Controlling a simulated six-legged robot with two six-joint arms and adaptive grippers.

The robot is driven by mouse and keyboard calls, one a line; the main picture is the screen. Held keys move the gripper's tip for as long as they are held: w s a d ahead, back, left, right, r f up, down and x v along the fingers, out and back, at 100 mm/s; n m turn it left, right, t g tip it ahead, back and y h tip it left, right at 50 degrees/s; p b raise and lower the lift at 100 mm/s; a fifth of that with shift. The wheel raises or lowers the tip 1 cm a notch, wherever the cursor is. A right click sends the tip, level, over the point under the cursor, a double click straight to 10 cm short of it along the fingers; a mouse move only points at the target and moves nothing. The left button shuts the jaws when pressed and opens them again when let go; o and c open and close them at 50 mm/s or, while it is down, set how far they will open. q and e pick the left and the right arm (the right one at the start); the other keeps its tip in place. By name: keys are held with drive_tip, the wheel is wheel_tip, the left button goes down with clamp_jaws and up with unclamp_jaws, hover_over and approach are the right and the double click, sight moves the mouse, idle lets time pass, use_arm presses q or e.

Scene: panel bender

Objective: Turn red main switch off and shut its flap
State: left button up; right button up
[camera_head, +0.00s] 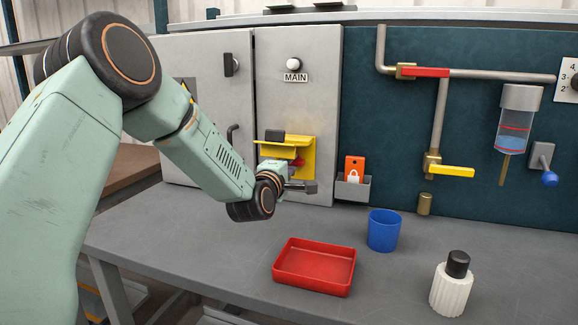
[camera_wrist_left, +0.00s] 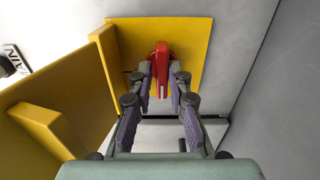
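The red main switch handle (camera_wrist_left: 161,68) sits on a yellow plate (camera_wrist_left: 190,40) on the cabinet front. The yellow flap (camera_wrist_left: 105,75) is open and stands out from the cabinet, on the left in the wrist view. In the head view the flap (camera_head: 285,142) juts out above my left gripper (camera_head: 297,168), whose wrist and fingers largely hide the switch. My right gripper is out of view.
A white button (camera_head: 293,63) with a MAIN label is above the flap. A holder (camera_head: 352,188) with an orange lock card is right of the switch. A red tray (camera_head: 314,267), blue cup (camera_head: 384,231) and white bottle (camera_head: 452,289) stand on the grey bench (camera_head: 200,245).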

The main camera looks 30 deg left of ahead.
use_arm(q)
drive_tip(key=o, duration=0.3)
drive_tip(key=shift+w, duration=0.1)
drive_tip(key=shift+o, duration=0.2)
drive_tip(key=shift+s+d+f, duration=0.15)
drive_tip(key=shift+s, duration=0.55)
drive_tip(key=v, duration=1)
drive_tip(key=shift+s, duration=0.35)
drive_tip(key=shift+d, duration=0.15)
